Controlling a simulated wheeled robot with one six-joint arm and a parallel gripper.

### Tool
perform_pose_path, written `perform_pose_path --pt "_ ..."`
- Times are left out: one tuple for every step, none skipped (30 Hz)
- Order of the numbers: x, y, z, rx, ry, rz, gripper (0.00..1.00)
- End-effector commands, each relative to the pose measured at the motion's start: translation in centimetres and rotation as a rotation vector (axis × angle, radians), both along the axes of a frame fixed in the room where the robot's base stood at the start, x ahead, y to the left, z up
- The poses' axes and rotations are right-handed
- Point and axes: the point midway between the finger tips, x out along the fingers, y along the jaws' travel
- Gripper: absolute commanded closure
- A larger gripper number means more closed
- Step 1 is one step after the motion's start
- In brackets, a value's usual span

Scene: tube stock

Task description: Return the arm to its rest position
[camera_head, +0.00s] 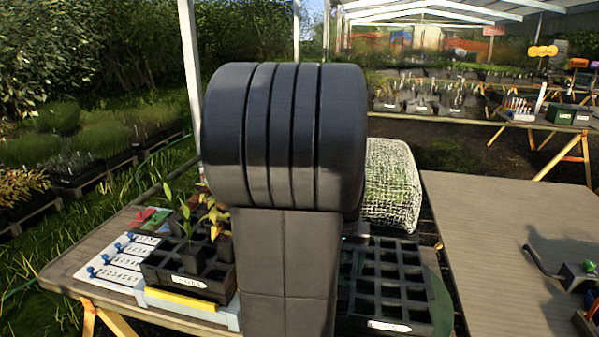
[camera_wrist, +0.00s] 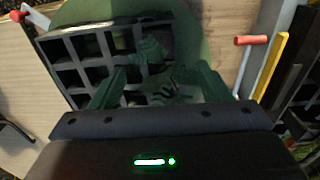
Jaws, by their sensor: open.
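My arm (camera_head: 285,135) rises large and dark in the middle of the head view and hides what stands behind it. My gripper (camera_wrist: 163,75) shows in the wrist view with its green fingers apart. I see no plant held between them. Below it is a black cell tray (camera_wrist: 75,62), which also shows in the head view right of my arm (camera_head: 405,297). Its visible cells look empty, and it stands on a round green base (camera_head: 440,300). How high the gripper is above the tray is hard to tell.
Left of my arm, a labelled black tray (camera_head: 185,277) holds seedlings on a table beside a white numbered board (camera_head: 118,262). A mesh-covered block (camera_head: 392,185) stands behind. A mostly bare wooden table (camera_head: 500,235) is at the right, with tools at its edge.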

Motion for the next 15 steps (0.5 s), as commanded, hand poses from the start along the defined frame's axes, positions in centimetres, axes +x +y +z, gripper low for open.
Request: perform_pose_path --pt "0.0 0.0 -1.2 0.001 0.008 0.000 0.30" --pt "0.0 0.0 -1.8 0.002 0.011 0.000 0.30" --pt "0.1 0.0 -2.6 0.003 0.014 -0.001 0.30" --pt "0.1 0.0 -3.2 0.003 0.015 -0.001 0.30" --pt "0.1 -0.1 -3.8 0.004 0.017 -0.001 0.30" --pt "0.1 -0.1 -4.6 0.005 0.020 -0.001 0.30" --pt "0.2 -0.1 -5.2 0.005 0.020 -0.001 0.30" --pt "0.2 -0.1 -5.8 0.006 0.023 -0.001 0.30" --pt "0.3 -0.1 -6.5 0.006 0.024 -0.001 0.30" --pt "0.3 -0.1 -7.0 0.006 0.026 -0.001 0.30" --pt "0.3 -0.1 -7.5 0.007 0.027 -0.001 0.30" --pt "0.3 -0.1 -8.0 0.007 0.029 -0.002 0.30" --pt "0.4 -0.1 -8.4 0.008 0.030 -0.002 0.30" --pt "0.4 -0.1 -8.8 0.008 0.030 -0.002 0.30" --pt "0.4 -0.1 -9.2 0.008 0.031 -0.002 0.30"
